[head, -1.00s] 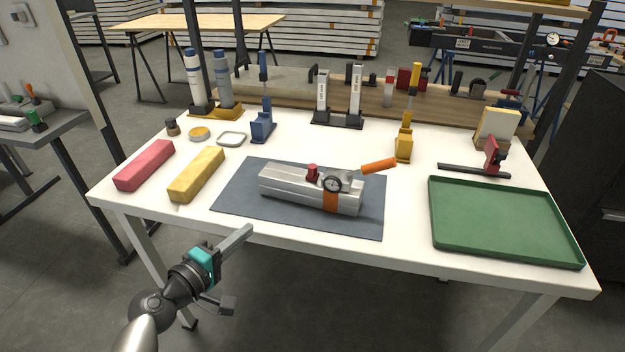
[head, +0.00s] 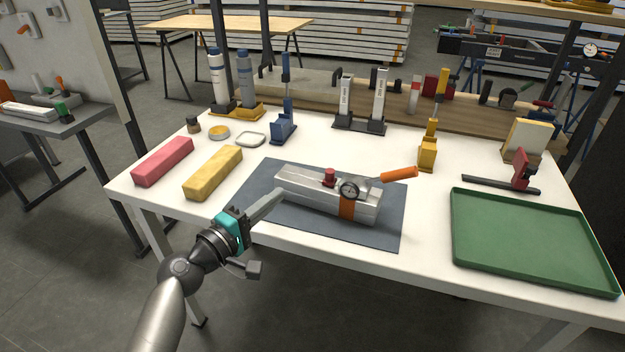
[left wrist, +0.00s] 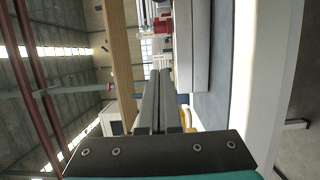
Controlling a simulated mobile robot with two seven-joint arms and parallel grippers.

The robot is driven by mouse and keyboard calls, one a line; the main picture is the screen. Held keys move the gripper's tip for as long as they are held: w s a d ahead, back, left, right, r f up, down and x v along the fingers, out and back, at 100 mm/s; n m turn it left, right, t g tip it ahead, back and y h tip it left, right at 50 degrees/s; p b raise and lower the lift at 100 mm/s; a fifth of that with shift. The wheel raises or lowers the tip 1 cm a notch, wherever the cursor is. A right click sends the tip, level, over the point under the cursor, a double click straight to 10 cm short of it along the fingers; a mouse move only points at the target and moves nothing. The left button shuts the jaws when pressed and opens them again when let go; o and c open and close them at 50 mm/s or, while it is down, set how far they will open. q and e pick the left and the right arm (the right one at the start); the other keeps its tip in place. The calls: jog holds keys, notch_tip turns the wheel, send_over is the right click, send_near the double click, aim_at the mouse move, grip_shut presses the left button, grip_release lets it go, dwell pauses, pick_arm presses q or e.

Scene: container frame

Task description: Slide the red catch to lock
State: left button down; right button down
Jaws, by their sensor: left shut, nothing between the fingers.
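The red catch (head: 329,177) stands on top of a silver block-shaped device (head: 300,190) on the dark grey mat (head: 262,222). The device has a round dial (head: 349,189), an orange band and an orange-handled lever (head: 398,174). My left gripper (head: 282,194) is shut and empty, its fingertips close to the device's left end; I cannot tell whether they touch. In the left wrist view the closed fingers (left wrist: 158,98) point toward the catch (left wrist: 160,27), which is near the top beside the silver device (left wrist: 194,45). My right gripper is not in view.
A yellow block (head: 213,172) and a pink block (head: 163,161) lie to the left. A green tray (head: 530,283) lies at the right. A blue clamp (head: 284,128) and yellow clamp (head: 428,153) stand behind the mat. White tabletop is clear between mat and tray.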

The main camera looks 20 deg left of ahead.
aim_at(331, 177)
pick_arm(q)
jog(key=x, duration=0.7)
jog(key=d, duration=0.1)
jog(key=w+d, duration=0.1)
jog(key=shift+d, duration=0.25)
jog(key=shift+w+d, duration=0.2)
jog(key=shift+d, duration=0.25)
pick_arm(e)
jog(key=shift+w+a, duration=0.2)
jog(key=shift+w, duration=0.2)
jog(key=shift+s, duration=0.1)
pick_arm(q)
jog(key=shift+d, duration=1.3)
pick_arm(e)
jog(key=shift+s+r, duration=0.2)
